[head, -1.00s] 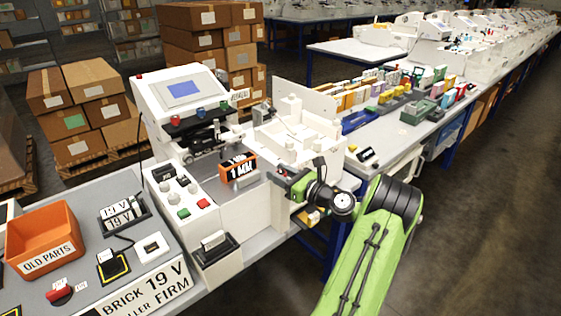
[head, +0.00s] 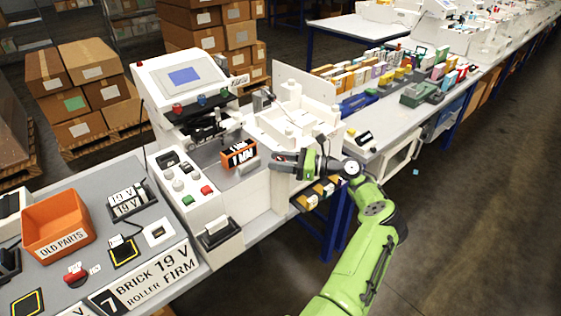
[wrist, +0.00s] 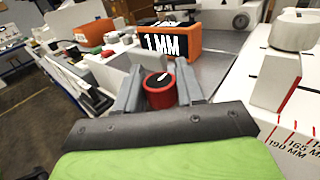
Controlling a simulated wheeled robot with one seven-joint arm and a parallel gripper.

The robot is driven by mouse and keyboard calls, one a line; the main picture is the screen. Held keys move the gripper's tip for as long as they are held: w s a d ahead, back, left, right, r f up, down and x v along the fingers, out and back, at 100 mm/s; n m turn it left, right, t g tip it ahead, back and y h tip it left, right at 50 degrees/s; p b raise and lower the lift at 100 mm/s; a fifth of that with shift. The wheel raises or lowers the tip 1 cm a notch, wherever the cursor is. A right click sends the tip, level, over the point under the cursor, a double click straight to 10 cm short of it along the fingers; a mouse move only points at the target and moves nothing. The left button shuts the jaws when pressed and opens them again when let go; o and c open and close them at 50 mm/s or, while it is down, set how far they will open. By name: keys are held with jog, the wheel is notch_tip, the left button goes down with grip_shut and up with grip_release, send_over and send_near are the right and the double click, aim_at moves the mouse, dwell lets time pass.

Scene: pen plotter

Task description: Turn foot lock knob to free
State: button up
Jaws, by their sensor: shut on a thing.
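The foot lock knob (wrist: 158,98) shows in the wrist view as a short red cylinder with a black top. A white mark on the top slants toward the upper right. My gripper (wrist: 160,88) has its two grey fingers on either side of the knob and is shut on it. In the head view my gripper (head: 268,161) reaches in from the right at the front of the white plotter, beside the orange 1 MM block (head: 238,154). The knob is hidden there. The 1 MM block (wrist: 170,42) stands just behind the knob in the wrist view.
The white machine body (head: 255,190) lies below my gripper. A white upright block (wrist: 275,80) and a red-marked millimetre scale (wrist: 297,140) are close on the right in the wrist view. An orange OLD PARTS bin (head: 57,225) stands on the left table.

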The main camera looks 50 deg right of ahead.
dwell(0.5)
jog(key=o, duration=0.9)
jog(key=shift+a, duration=0.1)
jog(key=shift+o, duration=0.2)
jog(key=v, duration=1.6)
jog(key=shift+w+b, duration=0.15)
jog(key=shift+b, duration=0.2)
